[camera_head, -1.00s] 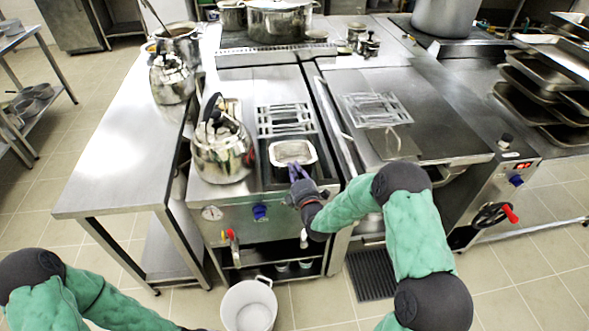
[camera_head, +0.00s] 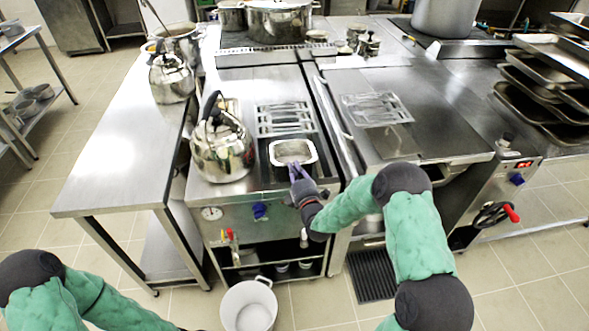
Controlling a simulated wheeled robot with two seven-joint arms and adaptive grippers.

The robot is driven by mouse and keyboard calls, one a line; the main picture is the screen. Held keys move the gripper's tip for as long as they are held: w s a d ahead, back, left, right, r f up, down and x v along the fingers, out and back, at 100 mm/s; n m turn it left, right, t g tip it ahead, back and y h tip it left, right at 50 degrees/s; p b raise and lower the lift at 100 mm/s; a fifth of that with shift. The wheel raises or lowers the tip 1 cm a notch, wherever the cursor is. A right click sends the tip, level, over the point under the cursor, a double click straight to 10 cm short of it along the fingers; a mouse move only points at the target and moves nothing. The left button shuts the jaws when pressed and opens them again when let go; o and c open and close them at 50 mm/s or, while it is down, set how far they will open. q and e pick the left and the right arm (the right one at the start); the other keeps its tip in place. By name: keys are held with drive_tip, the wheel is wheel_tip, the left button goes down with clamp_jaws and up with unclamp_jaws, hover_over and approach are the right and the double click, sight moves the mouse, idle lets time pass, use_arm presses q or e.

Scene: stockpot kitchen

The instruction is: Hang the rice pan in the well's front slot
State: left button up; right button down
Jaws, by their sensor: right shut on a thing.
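The rice pan (camera_head: 293,152) is a small rectangular metal pan with pale contents. It sits at the front of the dark well (camera_head: 267,160) in the middle counter, its rim about level with the counter top. My right gripper (camera_head: 297,172) is at the pan's near edge with its purple fingers shut on it. The fingers hide part of the near rim, and I cannot tell whether the rim rests on the slot's edges. A slotted metal rack (camera_head: 284,119) lies over the well behind the pan. My left arm shows at the lower left, but its gripper is not visible.
A large kettle (camera_head: 221,145) stands close left of the well. A white bucket (camera_head: 249,306) is on the floor in front. Another slotted rack (camera_head: 377,109) lies on the right counter. Stacked trays (camera_head: 545,85) are at the far right. The left table is clear in front.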

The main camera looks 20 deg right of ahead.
use_arm(q)
drive_tip(key=shift+f, duration=0.15)
use_arm(e)
drive_tip(key=shift+w+d, duration=0.1)
drive_tip(key=shift+w, duration=0.4)
use_arm(q)
drive_tip(key=shift+s, duration=0.1)
use_arm(e)
drive_tip(key=shift+w+r, duration=0.1)
drive_tip(key=shift+r, duration=0.15)
